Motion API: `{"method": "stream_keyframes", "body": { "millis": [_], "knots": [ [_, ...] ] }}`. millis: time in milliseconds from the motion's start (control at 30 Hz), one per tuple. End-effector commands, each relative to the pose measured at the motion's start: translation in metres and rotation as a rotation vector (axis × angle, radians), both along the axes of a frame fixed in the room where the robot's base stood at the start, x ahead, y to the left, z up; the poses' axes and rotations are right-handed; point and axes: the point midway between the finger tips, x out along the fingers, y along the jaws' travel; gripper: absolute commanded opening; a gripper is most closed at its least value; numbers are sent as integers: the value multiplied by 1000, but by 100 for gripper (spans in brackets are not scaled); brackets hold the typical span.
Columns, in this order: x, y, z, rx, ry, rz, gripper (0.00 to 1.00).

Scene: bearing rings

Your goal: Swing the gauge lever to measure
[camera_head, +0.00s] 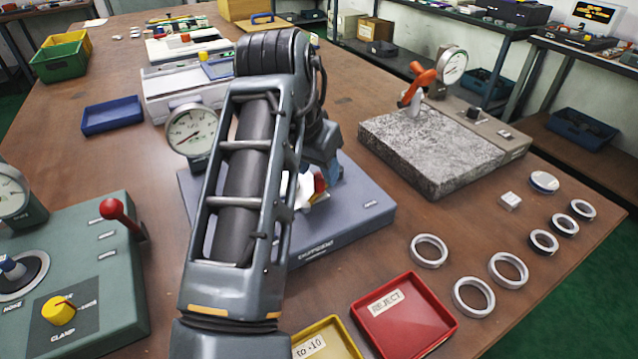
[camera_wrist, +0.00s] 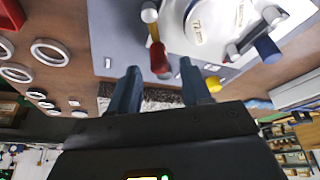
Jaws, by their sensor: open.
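In the wrist view, a lever with a red grip (camera_wrist: 159,57), a yellowish stem and a grey ball end (camera_wrist: 149,13) stands on the blue-grey gauge station (camera_wrist: 115,30). My gripper (camera_wrist: 160,72) is open, its two dark fingers spread on either side just short of the red grip, with nothing held. A white round part (camera_wrist: 205,18) with lettering sits beside the lever. In the head view, my arm covers much of the station (camera_head: 345,222). Its dial gauge (camera_head: 192,131) shows left of the arm, and a red tip (camera_head: 320,182) shows right of it. My fingertips are hidden there.
A red REJECT tray (camera_head: 447,322) and a yellow tray (camera_head: 347,338) lie in front. Several loose rings (camera_head: 473,296) lie at right. A granite plate with a gauge stand (camera_head: 440,160) is behind them. A green clamp station (camera_head: 112,262) stands at left.

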Motion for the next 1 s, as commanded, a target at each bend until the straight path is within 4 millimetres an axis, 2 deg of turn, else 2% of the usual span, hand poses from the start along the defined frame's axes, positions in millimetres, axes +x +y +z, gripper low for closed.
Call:
{"method": "stream_keyframes", "body": {
  "millis": [33,200,567,1000],
  "knots": [
    [3,-1,-12,2,0,-1,48],
    [8,-4,-24,1,0,0,48],
    [10,-5,-25,0,-1,0,47],
    [10,-5,-25,0,-1,0,5]
  ]
}}
